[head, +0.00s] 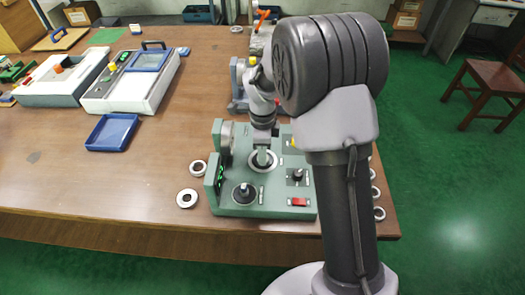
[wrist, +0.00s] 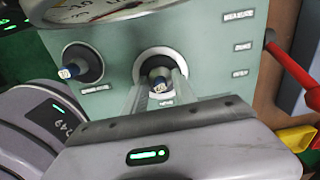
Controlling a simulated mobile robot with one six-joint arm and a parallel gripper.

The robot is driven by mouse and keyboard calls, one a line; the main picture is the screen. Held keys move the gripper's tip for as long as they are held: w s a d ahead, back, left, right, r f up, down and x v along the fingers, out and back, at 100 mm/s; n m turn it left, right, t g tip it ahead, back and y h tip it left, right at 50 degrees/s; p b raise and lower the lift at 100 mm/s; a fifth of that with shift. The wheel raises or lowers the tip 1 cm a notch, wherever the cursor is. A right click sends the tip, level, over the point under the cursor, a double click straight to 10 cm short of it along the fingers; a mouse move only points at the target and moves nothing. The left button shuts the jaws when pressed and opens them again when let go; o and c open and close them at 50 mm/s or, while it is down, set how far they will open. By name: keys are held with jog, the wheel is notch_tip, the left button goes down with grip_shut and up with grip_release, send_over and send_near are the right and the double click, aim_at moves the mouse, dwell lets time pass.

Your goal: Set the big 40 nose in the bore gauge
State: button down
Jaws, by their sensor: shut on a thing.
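The bore gauge (head: 230,207) is a green box with a dial (head: 226,140) at its left side, near the table's front edge. My gripper (head: 263,149) points down over its top. My gripper's fingers (wrist: 160,95) also show in the wrist view. Another dark nose (head: 245,192) stands upright on the gauge and also shows in the wrist view (wrist: 80,63).
A small dark post (head: 298,175) and a red switch (head: 299,202) are on the gauge top. Loose rings (head: 187,198) lie left of the gauge, others (head: 379,213) at right. A blue tray (head: 111,132) and white instruments stand left.

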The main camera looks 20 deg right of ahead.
jog(key=shift+f, duration=0.15)
jog(key=c, duration=0.9)
grip_release()
notch_tip(320, 180, up, 18)
jog(key=p, duration=0.6)
jog(key=shift+f, duration=0.2)
jog(key=s+a+r+n+t, duration=0.1)
jog(key=s+r+n+t, duration=0.1)
jog(key=s+r+n, duration=0.5)
jog(key=s+a+n+t, duration=0.1)
jog(key=s+n, duration=0.2)
jog(key=s, duration=0.3)
jog(key=s+a+r+n+t+y+b, duration=0.1)
jog(key=s+n, duration=0.2)
jog(key=s, duration=0.3)
jog(key=s+n+t+y, duration=0.1)
jog(key=s+n, duration=0.3)
jog(key=s, duration=0.2)
jog(key=shift+s+a+r+t, duration=0.1)
jog(key=shift+a+r+t, duration=0.1)
jog(key=shift+a+t, duration=0.2)
